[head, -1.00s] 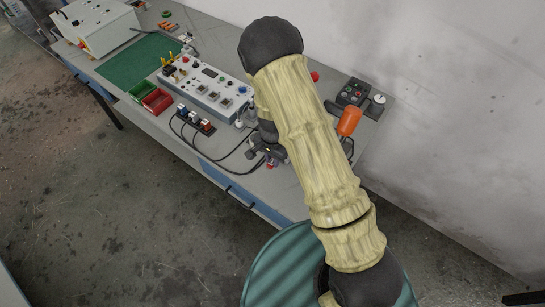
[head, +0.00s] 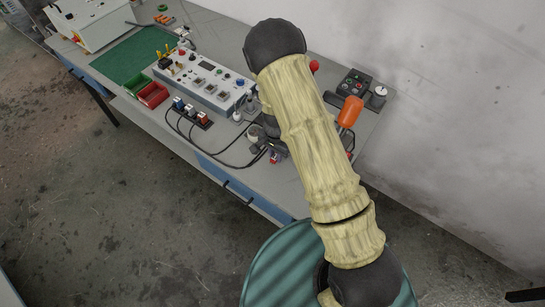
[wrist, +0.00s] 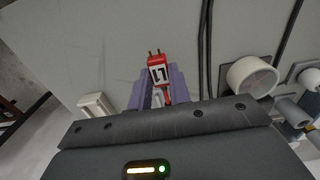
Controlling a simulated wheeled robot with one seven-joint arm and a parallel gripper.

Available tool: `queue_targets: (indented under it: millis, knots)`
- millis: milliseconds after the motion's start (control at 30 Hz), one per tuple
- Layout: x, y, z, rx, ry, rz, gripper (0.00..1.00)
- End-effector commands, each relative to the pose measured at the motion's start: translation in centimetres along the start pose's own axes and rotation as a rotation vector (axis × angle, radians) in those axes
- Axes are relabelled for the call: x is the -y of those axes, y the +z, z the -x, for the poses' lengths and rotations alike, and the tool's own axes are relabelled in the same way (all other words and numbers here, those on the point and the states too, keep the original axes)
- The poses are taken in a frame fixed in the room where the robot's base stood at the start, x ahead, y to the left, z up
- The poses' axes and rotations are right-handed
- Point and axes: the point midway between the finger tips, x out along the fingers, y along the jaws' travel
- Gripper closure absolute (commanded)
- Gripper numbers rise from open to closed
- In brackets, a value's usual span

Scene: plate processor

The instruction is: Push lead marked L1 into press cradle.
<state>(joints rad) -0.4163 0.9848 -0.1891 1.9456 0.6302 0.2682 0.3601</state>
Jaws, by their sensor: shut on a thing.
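The lead marked L1 (wrist: 158,73) has a red plug body with a white label and two brass-coloured pins, seen in the wrist view. My gripper (wrist: 160,88) is shut on it, with purple fingers on either side. The pins point away from my palm, over the grey bench top. In the head view my arm largely hides my gripper (head: 274,156), low over the bench's front part. A press with an orange handle (head: 350,111) stands at the bench's right end, partly behind my arm. I cannot make out the cradle for certain.
A small pale block (wrist: 96,105) lies to the left. A control panel (head: 205,78), a plug rack (head: 191,112) and a red bin (head: 152,94) occupy the bench's left.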

Motion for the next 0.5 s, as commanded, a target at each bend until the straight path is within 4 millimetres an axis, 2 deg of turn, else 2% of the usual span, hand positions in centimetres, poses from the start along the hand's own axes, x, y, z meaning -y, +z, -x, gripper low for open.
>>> queue_targets:
  millis: [500]
  knots:
    - [0.0, -4.3, 0.0, -0.001, 0.000, -0.002, 1.00]
